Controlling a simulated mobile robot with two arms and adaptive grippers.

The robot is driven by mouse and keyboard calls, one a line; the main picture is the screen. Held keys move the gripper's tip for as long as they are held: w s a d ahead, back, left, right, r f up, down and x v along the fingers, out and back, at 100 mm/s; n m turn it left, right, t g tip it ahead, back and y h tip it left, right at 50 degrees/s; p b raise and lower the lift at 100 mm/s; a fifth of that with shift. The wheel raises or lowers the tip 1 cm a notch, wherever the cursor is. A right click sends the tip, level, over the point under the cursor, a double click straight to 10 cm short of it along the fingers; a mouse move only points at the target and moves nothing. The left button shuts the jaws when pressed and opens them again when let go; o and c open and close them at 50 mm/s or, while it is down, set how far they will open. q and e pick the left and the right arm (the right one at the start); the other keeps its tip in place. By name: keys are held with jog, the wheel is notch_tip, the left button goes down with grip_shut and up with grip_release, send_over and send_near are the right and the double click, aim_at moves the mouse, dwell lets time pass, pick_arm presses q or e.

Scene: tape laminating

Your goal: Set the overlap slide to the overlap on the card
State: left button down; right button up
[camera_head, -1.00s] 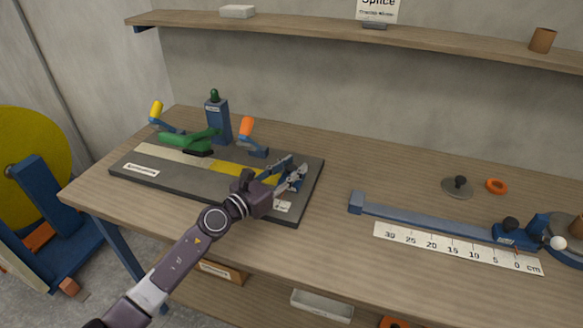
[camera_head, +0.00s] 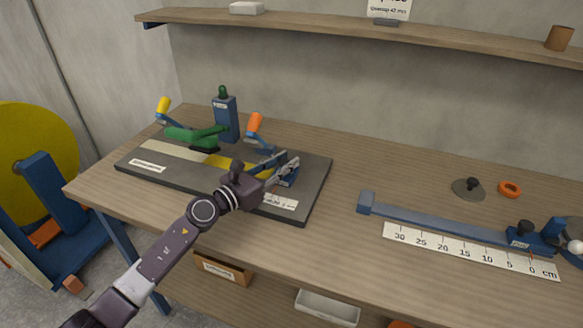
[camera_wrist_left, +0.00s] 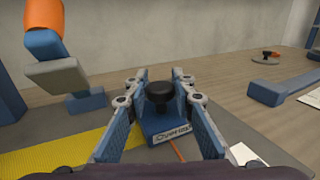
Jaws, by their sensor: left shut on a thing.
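The overlap slide (camera_wrist_left: 168,131) is a blue block marked "Overlap" with a black knob (camera_wrist_left: 160,91), in the middle of the left wrist view. My left gripper (camera_head: 286,167) is shut on it, with one finger on each side of the knob. In the head view the slide is mostly hidden by the fingers, at the right end of the dark splicing board (camera_head: 313,190). A white scale strip (camera_head: 280,202) lies on the board just in front. The card (camera_head: 388,9) on the shelf is cut off at the top; its overlap line is too small to read surely. My right gripper is out of view.
An orange-handled lever (camera_head: 255,124) stands close behind the gripper. A green arm (camera_head: 192,135) and yellow-handled lever (camera_head: 163,105) stand farther left. A blue rail with a ruler (camera_head: 470,249) lies to the right. The table between board and rail is clear.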

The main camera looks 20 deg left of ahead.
pick_arm(q)
jog(key=c, duration=1.6)
grip_release()
jog(key=shift+s, duration=0.2)
jog(key=v, duration=1.1)
jog(key=shift+s+a, duration=0.2)
jog(key=shift+s, duration=0.15)
